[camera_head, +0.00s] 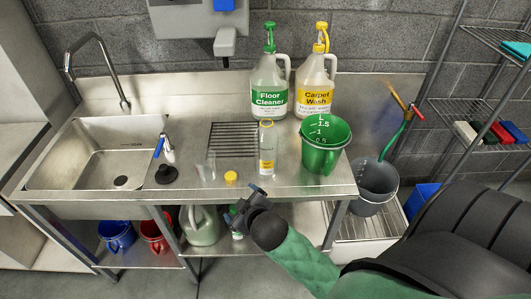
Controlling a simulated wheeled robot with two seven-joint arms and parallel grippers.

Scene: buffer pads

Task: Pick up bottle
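A small clear bottle (267,150) with a yellow and white label stands upright on the steel counter, left of the green measuring jug. Two large jugs stand behind it: Floor Cleaner (269,88) with a green pump top, and Carpet Wash (314,90) with a yellow pump top. My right gripper (246,204) is at the counter's front edge, below the small bottle in the picture and apart from it. Its blue-tipped fingers look spread with nothing between them. My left gripper is not in view.
The green measuring jug (322,147) stands close right of the small bottle. A yellow cap (231,177), a clear beaker (206,167) and a black-based dispenser (166,168) stand left. The sink (48,172) is further left. A grey bucket (374,187) is beyond the right end.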

